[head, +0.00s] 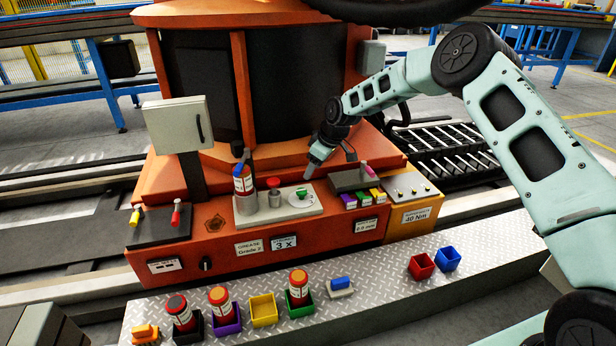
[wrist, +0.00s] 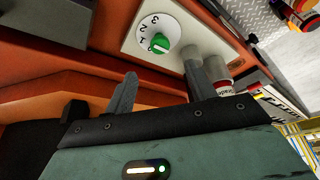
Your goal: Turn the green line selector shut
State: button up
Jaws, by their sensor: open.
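The green line selector (head: 302,193) is a small knob on a white numbered dial, at the right end of a pale plate on the orange machine. In the wrist view the green knob (wrist: 160,43) shows a white mark on its face, with numbers around its upper left. I cannot tell which setting it points to. My gripper (head: 309,176) is just above and behind the knob, pointing down. In the wrist view its fingers (wrist: 157,88) are spread and empty, with the knob beyond the tips, not touched.
On the same plate stand a red-topped grey cylinder (head: 274,192) and a red-and-white canister (head: 243,181), left of the selector. A dark block with a pink handle (head: 368,169) is to the right. The metal shelf (head: 380,290) in front holds coloured bins and canisters.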

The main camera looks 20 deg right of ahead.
jog(key=p+v, duration=0.1)
jog(key=v, duration=0.6)
jog(key=s+a+r+g+h, duration=0.1)
jog(key=s+a+r, duration=0.4)
jog(key=s+a, duration=0.5)
jog(key=s+a+r+g, duration=0.1)
jog(key=s+a+r, duration=0.45)
jog(key=s, duration=0.85)
jog(key=s+d+m+g+h, duration=0.1)
jog(key=s+d, duration=0.1)
jog(key=s, duration=1.1)
jog(key=s+d+h, duration=0.1)
jog(key=s+d, duration=0.1)
jog(key=s, duration=1.1)
notch_tip(320, 180, up, 24)
jog(key=p, duration=2.3)
jog(key=shift+w+m+p, duration=0.3)
jog(key=shift+p, duration=0.05)
